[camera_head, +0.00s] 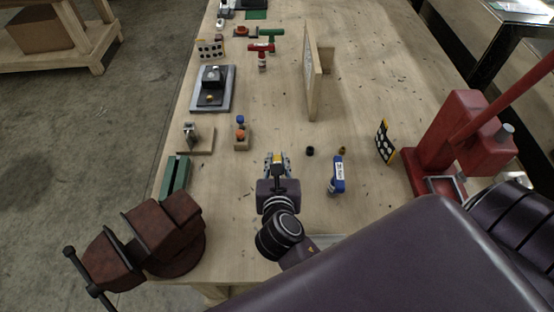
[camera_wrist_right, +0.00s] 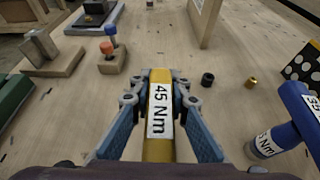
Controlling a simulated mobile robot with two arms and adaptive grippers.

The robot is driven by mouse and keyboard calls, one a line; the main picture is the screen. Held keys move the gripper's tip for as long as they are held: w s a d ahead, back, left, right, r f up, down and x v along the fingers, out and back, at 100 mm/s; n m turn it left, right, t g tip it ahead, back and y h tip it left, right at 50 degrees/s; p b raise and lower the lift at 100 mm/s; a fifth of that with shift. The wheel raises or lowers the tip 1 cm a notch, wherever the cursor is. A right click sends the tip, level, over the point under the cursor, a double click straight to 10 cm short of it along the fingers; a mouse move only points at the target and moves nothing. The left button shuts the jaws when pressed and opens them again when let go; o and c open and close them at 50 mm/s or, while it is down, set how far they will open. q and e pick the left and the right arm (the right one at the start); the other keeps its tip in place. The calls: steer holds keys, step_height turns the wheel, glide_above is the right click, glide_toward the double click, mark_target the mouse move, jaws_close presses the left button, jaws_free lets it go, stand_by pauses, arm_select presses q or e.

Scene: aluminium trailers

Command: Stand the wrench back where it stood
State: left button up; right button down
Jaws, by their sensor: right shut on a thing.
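My right gripper (camera_head: 278,161) is low over the front middle of the wooden bench. It is shut on a yellow wrench (camera_wrist_right: 158,148) with a white "45 Nm" label. In the right wrist view the wrench lies between the two blue-grey fingers. Its lower end is hidden, so I cannot tell whether it touches the bench. A blue wrench (camera_head: 338,175) with a white label stands to the right of the gripper, apart from it; it also shows in the right wrist view (camera_wrist_right: 297,122). A red (camera_head: 262,50) and a green T-shaped tool (camera_head: 271,35) are farther back. My left gripper is out of view.
A black ring (camera_head: 309,151) and a brass piece (camera_head: 342,150) lie just beyond the blue wrench. An upright wooden panel (camera_head: 312,85) stands behind. A dark red vise (camera_head: 150,240) is at the front left, a red press (camera_head: 460,140) at the right. A wooden block with coloured knobs (camera_head: 242,143) is left of the gripper.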

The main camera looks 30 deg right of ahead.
steer(key=c, duration=1.8)
jaws_free()
steer(key=shift+f, duration=0.1)
steer(key=b+v, duration=0.1)
steer(key=v, duration=1.1)
steer(key=shift+b, duration=0.35)
steer(key=shift+s, duration=0.1)
